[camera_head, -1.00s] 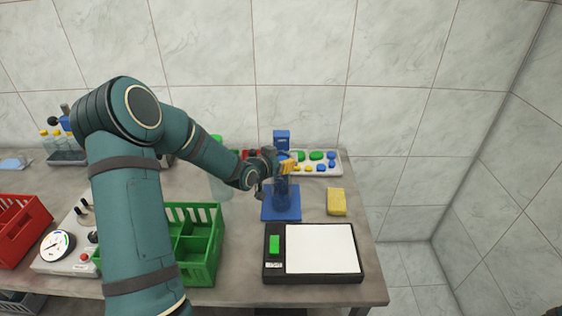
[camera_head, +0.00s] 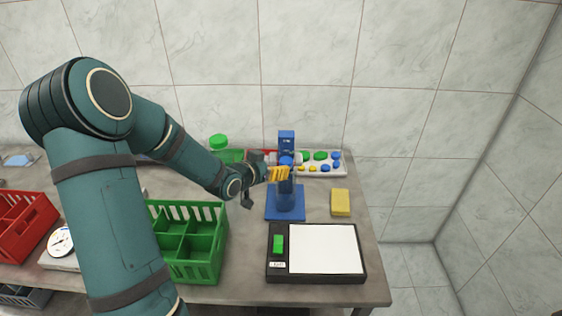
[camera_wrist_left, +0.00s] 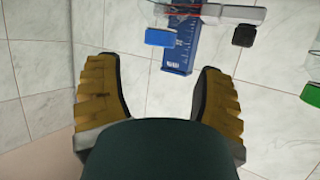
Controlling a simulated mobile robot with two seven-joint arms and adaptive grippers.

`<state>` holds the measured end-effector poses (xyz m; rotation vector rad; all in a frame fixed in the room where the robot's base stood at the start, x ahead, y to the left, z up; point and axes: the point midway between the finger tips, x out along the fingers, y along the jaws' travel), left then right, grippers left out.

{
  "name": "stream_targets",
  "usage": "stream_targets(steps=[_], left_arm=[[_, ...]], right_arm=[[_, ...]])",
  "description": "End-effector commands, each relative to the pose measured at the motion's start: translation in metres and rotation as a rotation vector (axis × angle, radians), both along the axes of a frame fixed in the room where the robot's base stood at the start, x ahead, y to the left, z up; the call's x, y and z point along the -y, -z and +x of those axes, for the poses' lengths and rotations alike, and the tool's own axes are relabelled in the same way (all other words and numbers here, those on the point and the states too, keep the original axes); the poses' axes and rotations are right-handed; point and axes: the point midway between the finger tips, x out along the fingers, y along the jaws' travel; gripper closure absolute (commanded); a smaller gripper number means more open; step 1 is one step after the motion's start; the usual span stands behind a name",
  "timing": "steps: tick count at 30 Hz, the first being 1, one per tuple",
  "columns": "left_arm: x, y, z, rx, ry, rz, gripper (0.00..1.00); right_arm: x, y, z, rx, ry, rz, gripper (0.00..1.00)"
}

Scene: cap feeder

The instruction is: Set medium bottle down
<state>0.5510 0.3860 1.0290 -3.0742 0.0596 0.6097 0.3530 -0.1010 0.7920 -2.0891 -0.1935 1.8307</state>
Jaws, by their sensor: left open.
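A see-through bottle, apparently the medium one, (camera_head: 287,197) stands upright on the square blue base (camera_head: 272,214) of a blue stand (camera_head: 286,139). A blue cap-like piece (camera_head: 286,160) shows at its top; I cannot tell whether it belongs to bottle or stand. My left gripper (camera_head: 279,173), with yellow finger pads, is open just left of and in front of the bottle's upper part, partly hiding it. In the left wrist view the open fingers (camera_wrist_left: 158,95) have nothing between them; the blue piece (camera_wrist_left: 172,37) lies beyond them. My right gripper is out of view.
A green-capped bottle (camera_head: 218,142) stands behind my left arm. A green crate (camera_head: 205,262) is front left, a scale (camera_head: 322,249) front right, a yellow sponge (camera_head: 340,202) on the right. A white cap tray (camera_head: 322,171) lies at the back; a red crate (camera_head: 22,222) is far left.

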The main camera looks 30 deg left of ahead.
Motion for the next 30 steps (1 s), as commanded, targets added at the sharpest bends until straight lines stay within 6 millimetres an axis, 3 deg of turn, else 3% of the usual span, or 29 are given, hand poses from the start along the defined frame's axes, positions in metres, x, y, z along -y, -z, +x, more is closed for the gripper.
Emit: stream_targets(steps=[3,9,30], left_arm=[[-0.002,-0.009,-0.02,0.0,-0.003,0.001,0.31],[-0.002,-0.015,-0.037,-0.001,-0.001,0.001,0.31],[-0.001,-0.016,-0.039,0.0,0.0,0.0,0.31]], right_arm=[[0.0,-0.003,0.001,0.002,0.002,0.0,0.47],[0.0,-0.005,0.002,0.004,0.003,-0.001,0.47],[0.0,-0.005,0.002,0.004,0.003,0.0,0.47]])
